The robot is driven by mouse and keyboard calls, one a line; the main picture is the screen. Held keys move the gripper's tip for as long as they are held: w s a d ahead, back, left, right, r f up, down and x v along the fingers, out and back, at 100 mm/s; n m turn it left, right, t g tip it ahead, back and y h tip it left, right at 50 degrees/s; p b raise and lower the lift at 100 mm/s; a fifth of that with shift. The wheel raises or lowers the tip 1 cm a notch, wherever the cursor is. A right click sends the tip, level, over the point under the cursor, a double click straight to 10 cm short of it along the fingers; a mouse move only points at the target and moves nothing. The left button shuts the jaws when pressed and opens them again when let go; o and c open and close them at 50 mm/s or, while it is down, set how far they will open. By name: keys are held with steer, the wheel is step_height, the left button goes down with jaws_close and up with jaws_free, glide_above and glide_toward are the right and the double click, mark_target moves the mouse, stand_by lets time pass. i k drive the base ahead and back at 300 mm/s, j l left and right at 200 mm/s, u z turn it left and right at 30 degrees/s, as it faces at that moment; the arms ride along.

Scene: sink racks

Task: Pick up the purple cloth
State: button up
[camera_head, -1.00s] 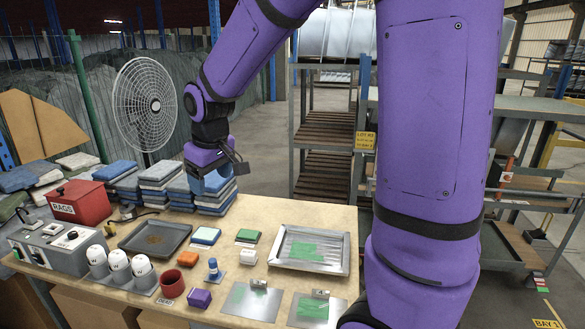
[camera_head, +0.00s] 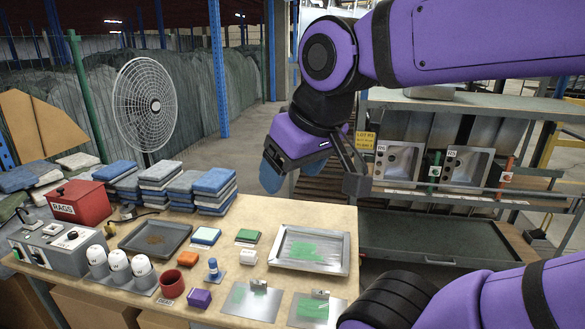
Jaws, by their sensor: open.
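The purple cloth (camera_head: 199,298) is a small folded purple block lying near the front edge of the table, just right of a dark red cup. Nothing covers it. My gripper (camera_head: 272,177) is up in the air beyond the back right part of the table, well above and to the right of the cloth. Its blue fingers point down and to the left, and I see nothing held in them. They are seen nearly edge on, so the gap between them is hard to make out.
A shelf rack stands right.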

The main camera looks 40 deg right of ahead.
mark_target(200, 299)
steer(key=i+j+z, duration=0.1)
steer(key=z, duration=0.35)
steer(key=j+z, duration=0.3)
steer(key=z, duration=0.2)
steer(key=j+z, duration=0.25)
steer(key=z, duration=0.2)
steer(key=j+z, duration=0.25)
steer(key=z, duration=0.2)
steer(key=k+j+z, duration=0.1)
steer(key=j, duration=0.65)
steer(key=k+j+z, duration=0.15)
steer(key=j, duration=0.25)
steer(key=k+j, duration=0.1)
steer(key=j, duration=0.25)
steer(key=k+j+z, duration=0.15)
steer(key=j, duration=0.25)
steer(key=k+j+z, duration=0.1)
steer(key=j, duration=0.25)
